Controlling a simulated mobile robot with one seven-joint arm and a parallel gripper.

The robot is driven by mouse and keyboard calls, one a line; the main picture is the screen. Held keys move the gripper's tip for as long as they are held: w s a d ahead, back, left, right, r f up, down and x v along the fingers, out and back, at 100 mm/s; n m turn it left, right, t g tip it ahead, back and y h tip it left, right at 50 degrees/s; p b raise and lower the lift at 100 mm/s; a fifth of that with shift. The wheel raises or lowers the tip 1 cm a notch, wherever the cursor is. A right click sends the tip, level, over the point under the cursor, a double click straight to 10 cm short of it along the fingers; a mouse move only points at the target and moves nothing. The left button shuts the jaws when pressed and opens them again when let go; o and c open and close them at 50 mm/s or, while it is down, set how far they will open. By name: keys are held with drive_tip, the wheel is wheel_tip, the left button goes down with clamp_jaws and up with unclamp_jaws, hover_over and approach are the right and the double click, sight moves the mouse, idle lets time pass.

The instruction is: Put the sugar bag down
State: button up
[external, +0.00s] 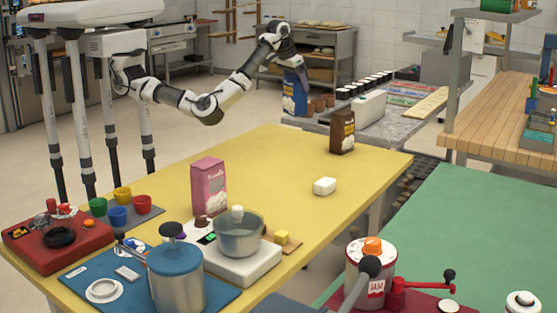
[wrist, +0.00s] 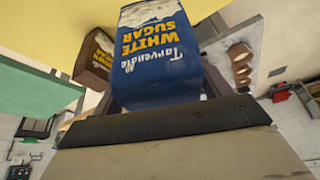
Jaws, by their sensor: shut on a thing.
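The sugar bag (external: 294,92) is blue with white lettering and a yellow "WHITE SUGAR" label. It hangs roughly upright below my gripper (external: 289,64) in the external view, beyond the far edge of the yellow table. The bag also fills the top middle of the wrist view (wrist: 160,60), its print upside down there. My gripper is shut on the bag. Its fingers are mostly hidden in both views. I cannot tell whether the bag's bottom touches the grey counter (external: 340,131) beside it.
A white box (external: 368,108) and a row of jars (external: 365,84) are farther right. The yellow table (external: 270,160) holds a brown bag (external: 342,132) and a pink bag (external: 208,187); its far left part is clear.

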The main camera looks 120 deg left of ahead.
sight(288, 89)
wheel_tip(288, 89, down, 11)
drive_tip(key=shift+r+p, duration=0.1)
drive_tip(key=shift+p, duration=0.65)
drive_tip(key=o, duration=2)
drive_tip(key=shift+f, duration=0.2)
drive_tip(key=shift+o, duration=0.2)
drive_tip(key=b+v, duration=0.1)
drive_tip(key=v, duration=1.1)
drive_tip(key=shift+s+d+r+b, duration=0.1)
drive_tip(key=shift+b, duration=0.3)
